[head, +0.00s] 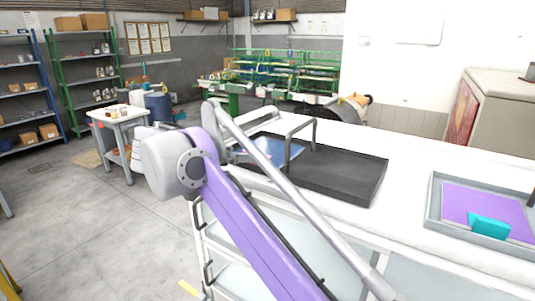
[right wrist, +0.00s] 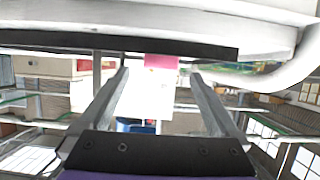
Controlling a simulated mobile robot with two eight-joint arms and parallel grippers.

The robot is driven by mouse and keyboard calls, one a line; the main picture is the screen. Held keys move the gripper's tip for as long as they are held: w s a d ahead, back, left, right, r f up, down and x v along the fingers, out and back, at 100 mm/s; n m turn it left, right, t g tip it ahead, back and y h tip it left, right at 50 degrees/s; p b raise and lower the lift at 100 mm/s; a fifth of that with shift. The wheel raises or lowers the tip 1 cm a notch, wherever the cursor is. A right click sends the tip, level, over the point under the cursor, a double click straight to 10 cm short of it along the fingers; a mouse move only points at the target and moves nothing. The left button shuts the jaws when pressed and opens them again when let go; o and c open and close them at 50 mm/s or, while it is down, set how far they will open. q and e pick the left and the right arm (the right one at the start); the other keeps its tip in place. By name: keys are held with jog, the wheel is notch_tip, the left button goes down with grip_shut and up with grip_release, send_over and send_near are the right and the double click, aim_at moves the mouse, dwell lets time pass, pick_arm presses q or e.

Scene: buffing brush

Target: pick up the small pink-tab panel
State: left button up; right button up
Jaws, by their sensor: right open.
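In the right wrist view, a pink tab (right wrist: 160,62) shows with a white panel-like surface (right wrist: 146,98) below it, between my fingers. It does not look gripped, and I cannot tell how far away it is. My right gripper (right wrist: 158,75) is open, its two grey fingers apart on either side. My left gripper is not in view.
The dark tray (head: 345,186) lies on a white-topped bench (head: 405,222), with a grey bent bar (head: 314,133) over its left part. A grey tray (head: 432,205) at right holds a purple panel (head: 478,203) and a teal piece (head: 489,227). Floor at left is open.

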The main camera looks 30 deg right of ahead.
jog(key=x, duration=0.5)
jog(key=shift+w+d+f, duration=0.1)
jog(key=shift+w+d, duration=0.05)
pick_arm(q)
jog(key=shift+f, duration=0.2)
pick_arm(e)
jog(key=c, duration=1.5)
notch_tip(320, 180, up, 11)
jog(key=p, duration=0.4)
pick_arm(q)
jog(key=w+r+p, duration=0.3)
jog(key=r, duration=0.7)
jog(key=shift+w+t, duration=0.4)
pick_arm(e)
notch_tip(320, 180, up, 7)
send_over(251, 152)
jog(key=shift+w, duration=0.1)
